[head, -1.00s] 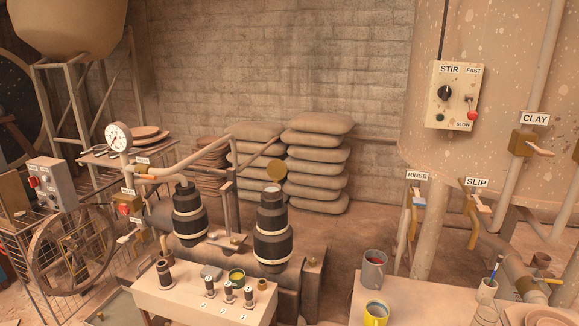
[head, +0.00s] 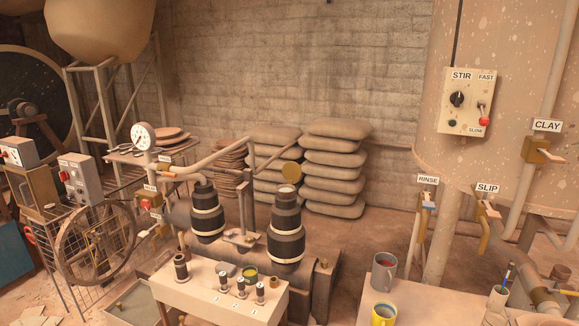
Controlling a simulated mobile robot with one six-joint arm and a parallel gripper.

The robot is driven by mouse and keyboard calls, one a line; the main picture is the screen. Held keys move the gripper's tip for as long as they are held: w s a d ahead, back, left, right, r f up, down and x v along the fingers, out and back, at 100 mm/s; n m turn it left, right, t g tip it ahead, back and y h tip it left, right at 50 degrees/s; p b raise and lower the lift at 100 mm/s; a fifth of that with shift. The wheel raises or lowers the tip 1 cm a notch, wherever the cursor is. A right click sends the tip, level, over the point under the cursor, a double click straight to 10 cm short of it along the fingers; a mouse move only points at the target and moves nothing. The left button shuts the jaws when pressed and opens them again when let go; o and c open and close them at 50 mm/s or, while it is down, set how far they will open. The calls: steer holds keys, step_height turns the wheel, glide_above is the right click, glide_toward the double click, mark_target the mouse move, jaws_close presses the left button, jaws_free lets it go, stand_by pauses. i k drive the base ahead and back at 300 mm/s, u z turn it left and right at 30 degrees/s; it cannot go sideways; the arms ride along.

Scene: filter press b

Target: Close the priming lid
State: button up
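The black banded right-hand pump cylinder (head: 286,235) stands on the pump body, with a pale round opening (head: 286,189) at its top. A round brass-coloured disc (head: 291,174), which looks like the priming lid, stands raised just above and behind that opening, apart from it. Its hinge is too small to make out. A similar left-hand cylinder (head: 207,215) stands beside it, with a pipe at its top. My gripper is not in view.
A cream bench (head: 215,297) with small numbered fittings stands in front of the cylinders. A pump handle (head: 247,187) rises between them. A table with a grey mug (head: 384,271) and a yellow mug (head: 384,314) is at the lower right. Stacked sacks (head: 333,170) stand behind.

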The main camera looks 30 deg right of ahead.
mark_target(291, 171)
steer(key=u, duration=0.05)
steer(key=i, duration=0.95)
steer(key=z, duration=0.05)
